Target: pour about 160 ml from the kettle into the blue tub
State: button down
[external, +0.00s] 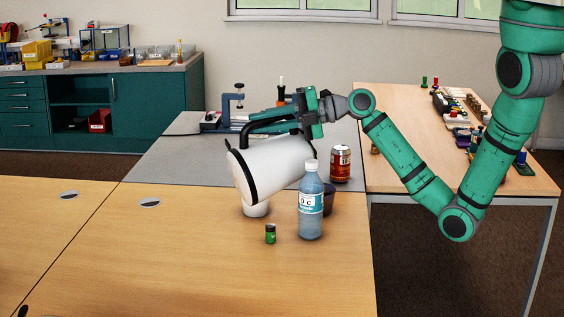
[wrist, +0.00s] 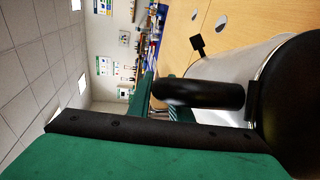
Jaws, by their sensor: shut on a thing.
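The white kettle (external: 272,165) with a black rim and handle is tilted in the air over the table, its mouth end down and to the left. My gripper (external: 304,113) is shut on the kettle's black handle. The handle also shows close up in the wrist view, beside the kettle's pale body (wrist: 228,70). A dark blue tub (external: 329,199) stands on the table to the right of the kettle, partly hidden behind a water bottle. I see no stream of liquid, and the kettle's inside is hidden.
A white cup (external: 256,209) stands under the kettle, its top hidden. The clear bottle (external: 311,208) stands in front of the tub. A red can (external: 340,164) is behind it, and a small green jar (external: 270,234) is in front. The table's left side is mostly free.

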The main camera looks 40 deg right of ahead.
aim_at(245, 126)
jog(key=shift+w+a+n+h, duration=0.15)
jog(key=shift+a+h, duration=0.05)
jog(key=shift+a, duration=0.45)
jog(key=shift+w+a+n+h, duration=0.15)
jog(key=shift+a+h, duration=0.05)
jog(key=shift+a, duration=0.4)
jog(key=shift+w+a+r+g+h, duration=0.15)
jog(key=shift+a+r+g+h, duration=0.15)
jog(key=shift+a, duration=0.25)
jog(key=shift+w+a+r+g+h, duration=0.15)
jog(key=shift+a+g+h, duration=0.05)
jog(key=shift+a+h, duration=0.25)
jog(key=shift+a+r+n, duration=0.1)
jog(key=shift+a+n, duration=0.05)
jog(key=shift+n, duration=0.15)
jog(key=shift+w+a+r+g+h+b, duration=0.25)
jog(key=shift+a+r+g+h+b, duration=0.15)
jog(key=shift+a+r+h, duration=0.25)
jog(key=shift+w+a+f+n+g+h, duration=0.2)
jog(key=shift+a+f+n+g+h, duration=0.15)
jog(key=shift+a+f+h, duration=0.35)
jog(key=w+a+f+n+g+h+b, duration=0.1)
jog(key=a+f+n+g+h+b, duration=0.1)
jog(key=a+f+h, duration=0.3)
jog(key=shift+w+f+g+h+b, duration=0.35)
jog(key=shift+f+h, duration=1.25)
jog(key=shift+f, duration=1.4)
